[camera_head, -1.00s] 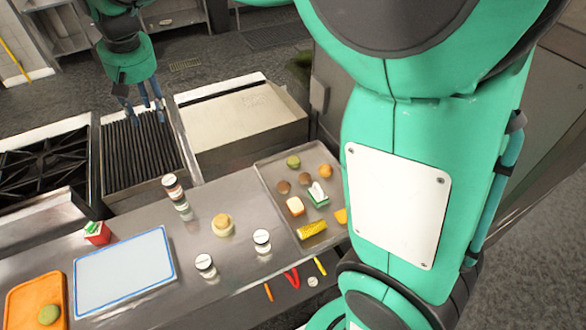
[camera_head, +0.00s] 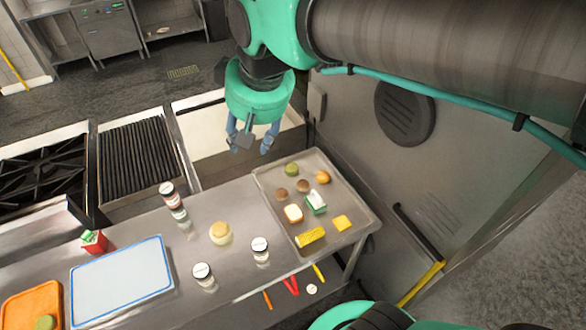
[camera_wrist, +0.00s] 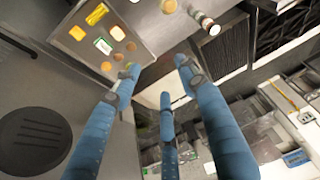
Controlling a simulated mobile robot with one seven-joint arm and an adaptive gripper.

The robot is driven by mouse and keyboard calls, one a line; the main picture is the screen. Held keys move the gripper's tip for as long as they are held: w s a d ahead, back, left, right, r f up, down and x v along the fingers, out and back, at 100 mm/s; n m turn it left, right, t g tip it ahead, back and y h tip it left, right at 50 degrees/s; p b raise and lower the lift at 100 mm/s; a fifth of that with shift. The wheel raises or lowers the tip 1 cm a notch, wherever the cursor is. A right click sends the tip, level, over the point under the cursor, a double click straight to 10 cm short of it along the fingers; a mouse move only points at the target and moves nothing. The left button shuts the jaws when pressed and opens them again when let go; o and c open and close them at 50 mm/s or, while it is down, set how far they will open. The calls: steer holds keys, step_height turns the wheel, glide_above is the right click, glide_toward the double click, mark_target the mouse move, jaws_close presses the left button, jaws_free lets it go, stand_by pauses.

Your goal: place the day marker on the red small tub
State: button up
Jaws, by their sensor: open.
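The red small tub (camera_head: 94,243) stands on the counter at the left in the head view, behind the blue-edged board. Something small, green and white, shows at its top. A green-and-white piece (camera_head: 315,202) lies among food on the metal tray (camera_head: 268,188); it also shows in the wrist view (camera_wrist: 103,46). It may be the day marker, but it is too small to be sure. My gripper (camera_head: 252,142) is open and empty, fingers pointing down, behind the tray and over the pale flat-top. In the wrist view my gripper (camera_wrist: 157,80) has its fingers spread, with nothing between them.
The tray also holds yellow corn (camera_head: 311,236), a green item (camera_head: 292,169) and several other foods. A round bun (camera_head: 220,232) and several white-lidded jars stand on the counter. A blue-edged board (camera_head: 122,281) and an orange board (camera_head: 30,302) lie at left.

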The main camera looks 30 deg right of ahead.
steer(key=s+d+f+m, duration=0.1)
steer(key=s+d+f, duration=0.1)
steer(key=s, duration=0.4)
steer(key=s+d+f+t, duration=0.1)
steer(key=s+d+f, duration=0.2)
steer(key=s, duration=0.3)
steer(key=shift+s+d+f+m+h, duration=0.2)
steer(key=shift+m+h, duration=0.1)
steer(key=shift+m, duration=0.1)
step_height(320, 180, down, 12)
steer(key=b, duration=1.2)
steer(key=shift+f+b, duration=0.25)
steer(key=shift+b, duration=0.05)
steer(key=shift+w, duration=0.1)
